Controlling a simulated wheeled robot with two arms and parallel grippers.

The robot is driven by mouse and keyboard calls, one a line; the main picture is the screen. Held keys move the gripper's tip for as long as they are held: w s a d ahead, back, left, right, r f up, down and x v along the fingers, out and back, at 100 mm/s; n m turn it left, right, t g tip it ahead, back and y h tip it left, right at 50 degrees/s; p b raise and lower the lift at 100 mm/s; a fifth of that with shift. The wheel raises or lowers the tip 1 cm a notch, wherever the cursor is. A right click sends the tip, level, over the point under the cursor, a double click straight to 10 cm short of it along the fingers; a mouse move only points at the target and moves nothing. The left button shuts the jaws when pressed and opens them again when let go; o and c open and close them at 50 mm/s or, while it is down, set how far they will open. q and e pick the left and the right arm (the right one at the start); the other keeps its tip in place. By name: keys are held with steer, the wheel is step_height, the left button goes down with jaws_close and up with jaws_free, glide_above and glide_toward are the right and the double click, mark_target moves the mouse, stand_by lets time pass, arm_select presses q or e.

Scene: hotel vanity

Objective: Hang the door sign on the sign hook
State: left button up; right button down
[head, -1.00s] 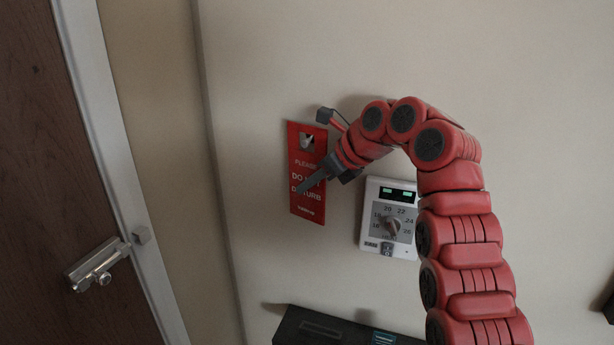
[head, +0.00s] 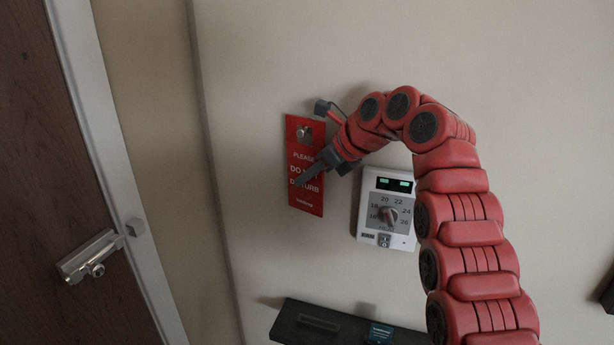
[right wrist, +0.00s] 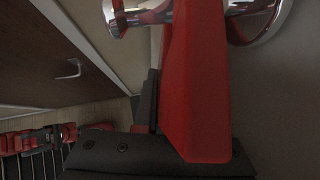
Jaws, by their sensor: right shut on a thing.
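The red door sign (head: 305,196) hangs upright close to the wall, its white lettering partly covered by my gripper. Chrome metal of the sign hook (head: 303,133) shows in the sign's top hole. In the right wrist view the red sign (right wrist: 196,90) is seen edge-on, between the hook's chrome knob (right wrist: 116,20) on the left and its round wall base (right wrist: 262,22) on the right. The post appears to pass through the sign, but the sign hides the crossing. My right gripper (head: 310,174) is shut on the sign from its right side. My left gripper is out of view.
A white thermostat (head: 369,226) is on the wall right of the sign, close to my right arm. A dark shelf (head: 345,328) sits below. A brown door (head: 40,160) with a metal latch (head: 92,258) is at the left. The wall above is clear.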

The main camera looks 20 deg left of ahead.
steer(key=c, duration=0.9)
jaws_free()
